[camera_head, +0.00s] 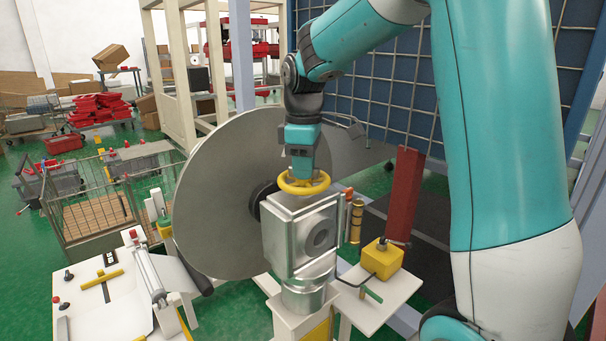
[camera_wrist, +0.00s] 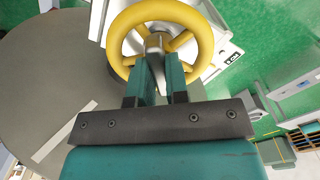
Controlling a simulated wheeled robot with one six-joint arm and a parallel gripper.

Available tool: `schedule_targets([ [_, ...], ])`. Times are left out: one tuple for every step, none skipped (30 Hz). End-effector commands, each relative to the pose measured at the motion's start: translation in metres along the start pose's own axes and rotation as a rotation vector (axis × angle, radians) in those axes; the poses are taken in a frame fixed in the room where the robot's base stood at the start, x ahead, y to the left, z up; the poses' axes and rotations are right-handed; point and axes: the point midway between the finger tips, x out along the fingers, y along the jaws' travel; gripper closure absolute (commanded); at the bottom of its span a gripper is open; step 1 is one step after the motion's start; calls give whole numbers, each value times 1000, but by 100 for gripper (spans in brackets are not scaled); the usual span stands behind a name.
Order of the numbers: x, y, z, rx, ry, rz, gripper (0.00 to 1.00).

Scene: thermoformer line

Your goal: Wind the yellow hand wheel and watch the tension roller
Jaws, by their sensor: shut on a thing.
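The yellow hand wheel (camera_head: 303,183) lies flat on top of a silver metal housing (camera_head: 290,235) in the head view. In the wrist view, the yellow hand wheel (camera_wrist: 195,22) shows its rim, spokes and a grey hub. My gripper (camera_head: 302,172) comes down from above onto the wheel. In the wrist view, my gripper (camera_wrist: 160,68) has its two fingers shut around the part at the wheel's middle. A metal roller (camera_head: 150,277) lies on the white bench at the lower left; I cannot tell whether it is the tension roller.
A large grey disc (camera_head: 215,190) stands just behind and left of the housing. A wire cart (camera_head: 95,205) stands at the left on green floor.

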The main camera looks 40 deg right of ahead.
Motion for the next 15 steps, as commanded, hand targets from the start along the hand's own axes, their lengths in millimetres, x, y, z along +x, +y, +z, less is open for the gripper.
schedule_targets([
  [0, 0, 0, 1, -1, -1, 100],
  [0, 0, 0, -2, -1, -1, 100],
  [0, 0, 0, -18, -1, -1, 100],
  [-1, 0, 0, -42, -1, -1, 100],
  [-1, 0, 0, -75, -1, -1, 100],
  [-2, 0, 0, -129, -1, -1, 100],
  [-2, 0, 0, -175, -1, -1, 100],
  [-2, 0, 0, -219, -1, -1, 100],
  [-2, 0, 0, -275, -1, -1, 100],
  [-2, 0, 0, -313, -1, -1, 100],
  [-2, 0, 0, -345, -1, -1, 100],
  [-1, 0, 0, -379, -1, -1, 100],
  [-1, 0, 0, -397, 0, -1, 100],
  [0, 0, 0, -410, 0, 0, 100],
  [0, 0, 0, -418, 0, 0, 100],
])
